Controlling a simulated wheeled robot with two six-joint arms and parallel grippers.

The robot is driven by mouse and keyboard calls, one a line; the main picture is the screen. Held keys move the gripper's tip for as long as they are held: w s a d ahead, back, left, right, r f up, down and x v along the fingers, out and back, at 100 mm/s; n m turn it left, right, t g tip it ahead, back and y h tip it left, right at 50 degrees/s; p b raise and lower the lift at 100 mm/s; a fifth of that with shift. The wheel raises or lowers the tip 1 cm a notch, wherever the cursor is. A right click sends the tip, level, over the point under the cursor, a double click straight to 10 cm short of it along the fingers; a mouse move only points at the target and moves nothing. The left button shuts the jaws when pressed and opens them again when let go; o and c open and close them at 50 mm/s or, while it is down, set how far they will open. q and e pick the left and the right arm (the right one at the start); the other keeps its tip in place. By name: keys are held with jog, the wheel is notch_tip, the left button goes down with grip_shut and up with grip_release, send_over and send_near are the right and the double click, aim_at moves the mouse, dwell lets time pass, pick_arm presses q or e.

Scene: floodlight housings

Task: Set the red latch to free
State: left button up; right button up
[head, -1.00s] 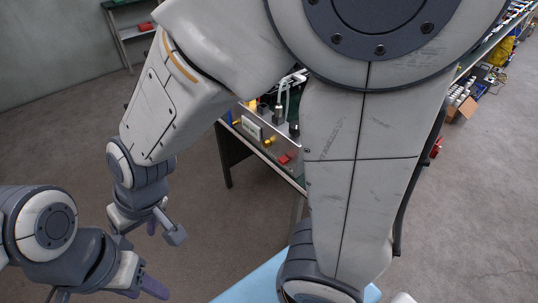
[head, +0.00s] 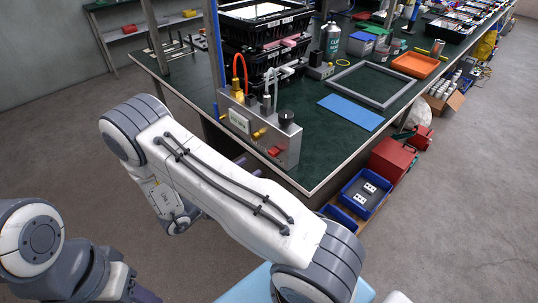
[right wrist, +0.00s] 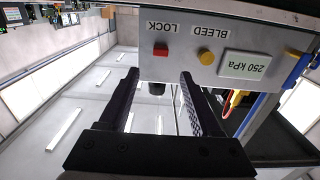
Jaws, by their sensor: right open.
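The red latch (head: 274,151) sits low on the front face of a grey metal box (head: 289,152) at the table's near edge. In the right wrist view, which is upside down, the latch (right wrist: 161,50) is a small red block beside the word LOCK. My right gripper (right wrist: 160,75) is open and empty, its dark fingers pointing at the box face, with the latch in line with the gap and apart from both fingers. In the head view my right forearm hides most of that gripper. My left gripper (head: 140,294) is partly cut off at bottom left.
The box also has a yellow knob (right wrist: 206,58) marked BLEED, a 250 kPa display (right wrist: 244,66) and a black knob (head: 287,118) on top. Stacked black trays (head: 265,40) stand behind it. Blue (head: 366,193) and red (head: 391,158) bins are to the right of the table corner.

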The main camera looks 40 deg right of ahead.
aim_at(271, 153)
jog(key=d, duration=0.3)
jog(key=d+p, duration=0.1)
jog(key=d, duration=0.5)
jog(key=shift+w+d, duration=0.35)
jog(key=shift+w, duration=0.05)
grip_shut()
dwell(0.9)
